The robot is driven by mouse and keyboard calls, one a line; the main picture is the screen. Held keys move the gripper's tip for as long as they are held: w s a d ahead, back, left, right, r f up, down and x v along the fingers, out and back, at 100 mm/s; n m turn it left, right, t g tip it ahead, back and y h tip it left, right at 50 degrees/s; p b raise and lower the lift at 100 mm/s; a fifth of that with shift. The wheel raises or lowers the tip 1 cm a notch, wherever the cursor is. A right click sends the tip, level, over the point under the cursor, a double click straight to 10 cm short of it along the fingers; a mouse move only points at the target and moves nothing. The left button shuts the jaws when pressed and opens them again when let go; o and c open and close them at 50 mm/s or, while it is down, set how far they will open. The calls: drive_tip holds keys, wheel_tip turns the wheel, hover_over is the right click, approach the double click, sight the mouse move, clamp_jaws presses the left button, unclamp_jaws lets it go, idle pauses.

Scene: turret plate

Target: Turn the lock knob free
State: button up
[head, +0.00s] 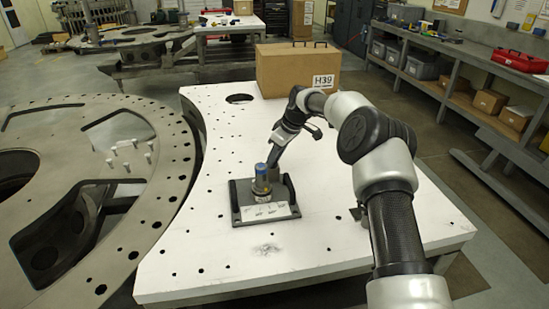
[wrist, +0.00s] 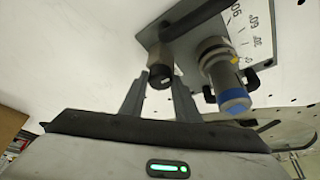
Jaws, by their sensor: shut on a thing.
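The lock knob (wrist: 160,72), a small dark-ended cylinder, sits between the fingertips of my gripper (wrist: 159,78) in the wrist view. The fingers are shut on it, one on each side. It stands on a grey turret plate (wrist: 150,35) with a white scale marked in degrees. Beside it is a silver cylinder with a blue end (wrist: 226,85). In the head view the plate (head: 240,215) lies on the white table, the blue-topped cylinder (head: 262,178) stands upright, and my gripper (head: 272,158) reaches in just behind it. The knob is hidden there.
The white table (head: 340,240) has small holes and clear room around the plate. A cardboard box (head: 297,70) marked H39 stands at the back. A large grey ring-shaped part (head: 150,215) lies to the left. Shelves (head: 460,70) with bins line the right.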

drive_tip(key=o, duration=1)
drive_tip(key=shift+o, duration=0.2)
drive_tip(key=b+v, duration=0.1)
drive_tip(key=v, duration=1.6)
drive_tip(key=shift+r, duration=0.25)
drive_tip(key=shift+d+f, duration=0.1)
